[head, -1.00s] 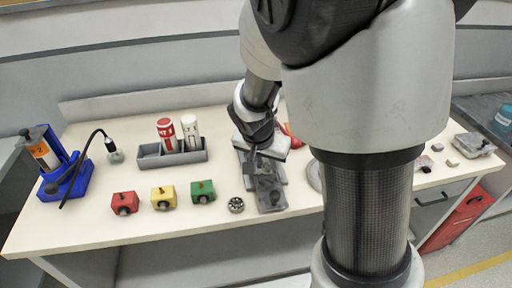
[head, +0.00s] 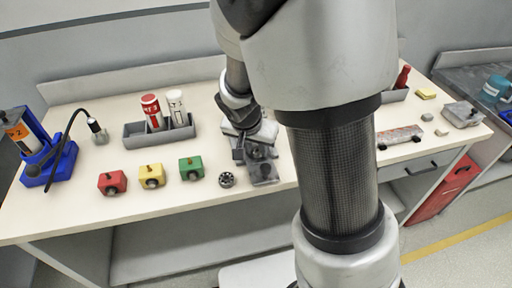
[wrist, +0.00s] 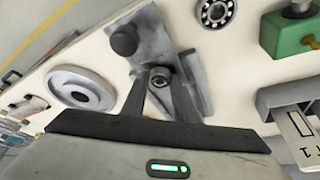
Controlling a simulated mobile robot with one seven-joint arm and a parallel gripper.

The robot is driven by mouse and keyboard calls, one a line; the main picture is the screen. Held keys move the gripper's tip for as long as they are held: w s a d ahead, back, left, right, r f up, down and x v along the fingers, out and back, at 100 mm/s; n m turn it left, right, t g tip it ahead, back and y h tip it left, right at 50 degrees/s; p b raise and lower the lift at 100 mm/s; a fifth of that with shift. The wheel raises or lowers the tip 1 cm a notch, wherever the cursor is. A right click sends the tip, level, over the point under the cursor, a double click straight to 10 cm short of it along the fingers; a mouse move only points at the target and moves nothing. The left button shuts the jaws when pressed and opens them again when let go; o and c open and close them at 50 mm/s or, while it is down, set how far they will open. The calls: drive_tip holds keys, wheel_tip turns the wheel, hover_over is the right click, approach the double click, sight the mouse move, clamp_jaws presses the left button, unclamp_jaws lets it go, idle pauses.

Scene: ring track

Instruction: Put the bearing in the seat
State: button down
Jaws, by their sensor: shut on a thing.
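The bearing (head: 227,180), a small metal ring with balls, lies on the table just left of a grey metal fixture (head: 264,174). It also shows at the top of the wrist view (wrist: 214,12), away from my fingers. The fixture (wrist: 150,35) has a black round knob (wrist: 125,40) on it. My gripper (wrist: 160,84) is over the fixture, shut on a small round grey part (wrist: 160,76) with a dark hole. I cannot tell whether this part is fixed to the fixture. I cannot make out the seat clearly.
Red (head: 112,182), yellow (head: 152,176) and green (head: 191,168) blocks stand left of the bearing. A grey bin (head: 160,138) holding two cylinders stands behind them. A grey round disc (wrist: 82,88) lies beside the fixture. My arm hides part of the table.

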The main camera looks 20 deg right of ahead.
drive_tip(key=c, duration=1.4)
unclamp_jaws()
drive_tip(key=shift+r+p, duration=0.25)
drive_tip(key=shift+p, duration=0.15)
drive_tip(key=p+v, duration=0.3)
drive_tip(key=v, duration=0.9)
drive_tip(key=s+r+n, duration=0.2)
drive_tip(key=s+r, duration=0.2)
drive_tip(key=s, duration=0.1)
drive_tip(key=s+d+r+n+t+y, duration=0.1)
drive_tip(key=s+r+n, duration=0.1)
drive_tip(key=s+r, duration=0.2)
drive_tip(key=s+d+r+n+t+y, duration=0.1)
drive_tip(key=s+r+n, duration=0.1)
drive_tip(key=s+r, duration=0.2)
drive_tip(key=shift+s+d+r+n, duration=0.15)
drive_tip(key=shift+s+n, duration=0.25)
drive_tip(key=shift+s, duration=0.4)
